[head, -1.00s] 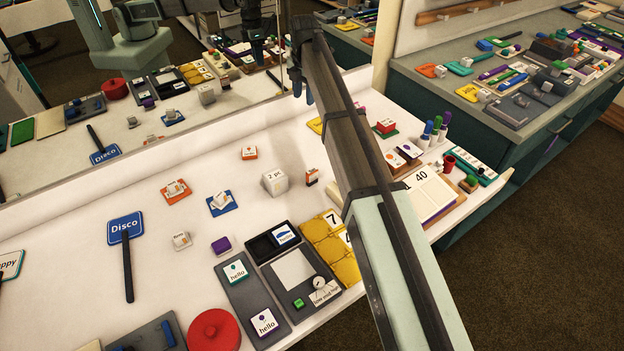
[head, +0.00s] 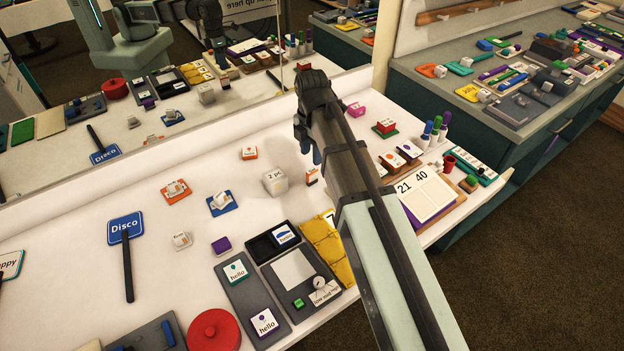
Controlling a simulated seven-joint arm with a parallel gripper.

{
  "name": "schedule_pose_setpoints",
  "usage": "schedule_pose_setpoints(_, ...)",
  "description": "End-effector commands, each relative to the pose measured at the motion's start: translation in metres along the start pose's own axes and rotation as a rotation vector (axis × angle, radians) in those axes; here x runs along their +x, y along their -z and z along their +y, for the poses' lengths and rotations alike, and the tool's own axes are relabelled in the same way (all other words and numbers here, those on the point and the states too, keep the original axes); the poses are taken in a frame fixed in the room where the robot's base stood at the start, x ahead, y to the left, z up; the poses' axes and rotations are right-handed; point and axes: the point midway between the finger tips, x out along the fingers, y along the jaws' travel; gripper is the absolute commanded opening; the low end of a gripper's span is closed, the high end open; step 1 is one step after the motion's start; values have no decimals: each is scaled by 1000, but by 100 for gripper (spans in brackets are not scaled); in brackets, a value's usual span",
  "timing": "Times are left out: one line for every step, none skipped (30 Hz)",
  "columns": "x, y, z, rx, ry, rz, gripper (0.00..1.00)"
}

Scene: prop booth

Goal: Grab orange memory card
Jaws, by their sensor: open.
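Several orange-and-white pieces lie on the white table, and I cannot tell for sure which is the memory card. A small orange-edged card (head: 249,153) lies near the back. An orange tile with white pieces on it (head: 176,191) lies further left. A small orange-and-white block (head: 312,177) stands right of the white cube. My gripper (head: 308,151) is open, pointing down over the back middle of the table, just above and behind that block in the picture. It appears empty and apart from the pieces. My arm hides part of the table to its right.
A white cube (head: 275,181) stands near the gripper. A blue tile (head: 221,203), a Disco sign (head: 126,228), grey trays (head: 249,299) and a red disc (head: 214,331) lie in front. A mirror (head: 200,110) borders the back. A scoreboard (head: 424,195) stands right.

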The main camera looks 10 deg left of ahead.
Motion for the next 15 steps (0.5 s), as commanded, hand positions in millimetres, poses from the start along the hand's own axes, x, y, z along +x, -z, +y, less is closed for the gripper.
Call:
schedule_pose_setpoints(9,0,-1,0,2,1,46)
schedule_pose_setpoints(13,0,-1,0,2,1,46)
schedule_pose_setpoints(19,0,-1,0,1,1,46)
schedule_pose_setpoints(22,0,-1,0,2,1,46)
schedule_pose_setpoints(26,0,-1,-1,2,1,46)
schedule_pose_setpoints(30,0,-1,-1,1,1,46)
schedule_pose_setpoints(33,0,0,-1,1,0,46)
schedule_pose_setpoints(35,0,0,-1,0,0,46)
schedule_pose_setpoints(38,0,0,-1,0,0,46)
schedule_pose_setpoints(40,0,0,-1,0,0,46)
schedule_pose_setpoints(42,0,0,-1,0,0,46)
schedule_pose_setpoints(43,0,0,-1,0,0,46)
schedule_pose_setpoints(43,0,0,-1,0,0,46)
schedule_pose_setpoints(44,0,0,-1,0,0,46)
schedule_pose_setpoints(44,0,0,-1,0,0,46)
